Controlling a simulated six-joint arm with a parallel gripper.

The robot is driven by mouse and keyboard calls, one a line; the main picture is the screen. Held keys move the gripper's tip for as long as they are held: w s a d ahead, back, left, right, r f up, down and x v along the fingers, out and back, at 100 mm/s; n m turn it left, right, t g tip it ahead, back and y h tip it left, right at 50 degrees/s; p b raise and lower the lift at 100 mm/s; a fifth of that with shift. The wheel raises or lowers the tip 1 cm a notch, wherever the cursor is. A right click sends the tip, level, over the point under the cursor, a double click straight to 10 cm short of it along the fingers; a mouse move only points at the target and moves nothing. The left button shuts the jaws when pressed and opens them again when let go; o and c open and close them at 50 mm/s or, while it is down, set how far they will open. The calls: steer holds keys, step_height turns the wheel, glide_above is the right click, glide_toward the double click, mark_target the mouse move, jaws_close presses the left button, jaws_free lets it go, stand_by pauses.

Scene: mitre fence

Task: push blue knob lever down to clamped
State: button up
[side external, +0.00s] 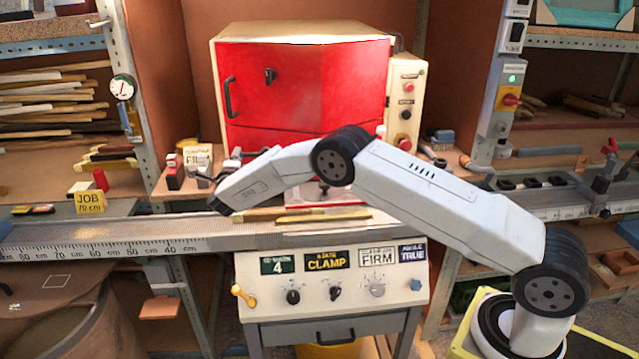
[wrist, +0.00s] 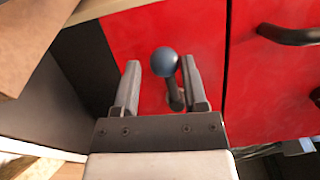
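In the wrist view a round blue knob (wrist: 164,62) tops a short dark lever (wrist: 176,97) in front of a red panel. My gripper (wrist: 161,65) is open, with one finger on each side of the knob. The knob sits in the gap near the fingertips. The right finger is close to the lever shaft; I cannot tell whether they touch. In the side view my arm reaches left across the front of the red-doored machine (side external: 310,85). The blue knob cannot be made out there, and my fingers are not clear.
A black handle (wrist: 290,35) stands out from the red front at the right of the wrist view. In the side view a ruler rail (side external: 100,249) runs along the bench, with a yellow JOB card (side external: 90,202) at left. A control panel (side external: 330,290) lies below my arm.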

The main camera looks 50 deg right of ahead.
mark_target(246, 162)
stand_by(0.4)
steer(key=shift+s+d+f, duration=0.1)
steer(key=shift+s+f, duration=0.05)
steer(key=shift+f, duration=0.8)
steer(key=shift+s+d+f, duration=0.15)
steer(key=shift+s+f, duration=0.25)
steer(key=shift+f, duration=0.65)
steer(key=shift+r, duration=0.3)
stand_by(0.7)
steer(key=s+a, duration=0.2)
steer(key=a, duration=0.4)
steer(key=shift+s+a, duration=0.2)
steer(key=shift+s, duration=0.2)
steer(key=shift+r, duration=0.15)
stand_by(0.5)
